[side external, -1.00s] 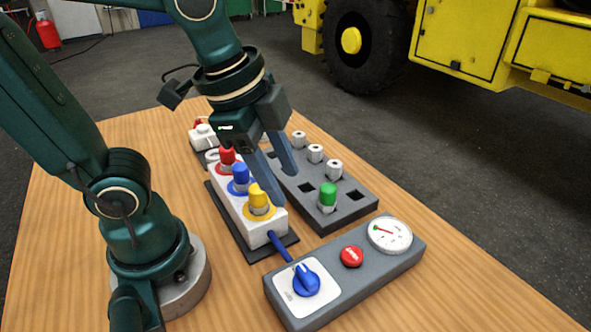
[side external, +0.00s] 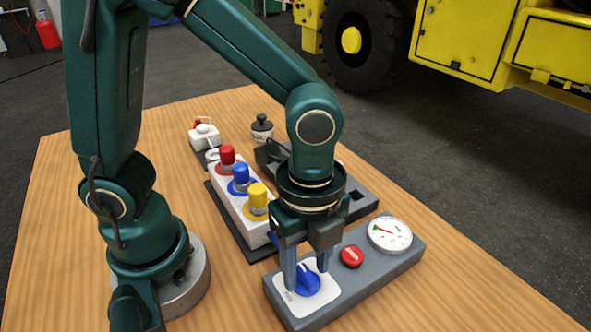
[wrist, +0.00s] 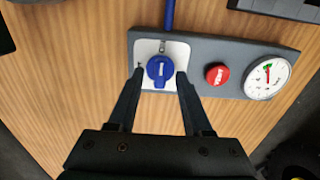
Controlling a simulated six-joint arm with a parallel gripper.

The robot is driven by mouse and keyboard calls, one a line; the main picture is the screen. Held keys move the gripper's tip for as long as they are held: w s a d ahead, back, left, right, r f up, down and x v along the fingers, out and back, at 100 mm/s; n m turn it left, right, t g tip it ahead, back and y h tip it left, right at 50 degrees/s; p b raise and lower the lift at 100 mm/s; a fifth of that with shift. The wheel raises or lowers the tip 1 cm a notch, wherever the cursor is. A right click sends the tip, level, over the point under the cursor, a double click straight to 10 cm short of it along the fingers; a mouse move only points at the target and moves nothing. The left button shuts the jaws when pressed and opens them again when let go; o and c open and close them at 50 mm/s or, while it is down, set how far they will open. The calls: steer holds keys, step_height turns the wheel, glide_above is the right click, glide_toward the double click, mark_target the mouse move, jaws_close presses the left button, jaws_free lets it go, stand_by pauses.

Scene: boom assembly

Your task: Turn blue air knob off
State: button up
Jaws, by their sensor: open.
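The blue air knob (side external: 307,282) sits on a white square plate (side external: 318,300) at the near left end of a grey control panel (side external: 345,280). In the wrist view the blue knob (wrist: 160,70) lies between the tips of my gripper (wrist: 160,75), one finger on each side. My gripper (side external: 306,270) points down over the plate in the side external view, its fingers straddling the knob. It is open. I cannot tell whether a fingertip touches the knob. The gauge (wrist: 267,75) shows a red needle.
A red button (side external: 351,256) and a white gauge (side external: 390,235) are on the same panel. A white block (side external: 235,205) with red, blue and yellow fittings stands behind it. My arm partly covers a dark grey socket block (side external: 360,203). Bare wood table (side external: 450,295) lies to the right.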

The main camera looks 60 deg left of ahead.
steer(key=shift+f, duration=0.25)
steer(key=shift+c, duration=0.3)
jaws_close()
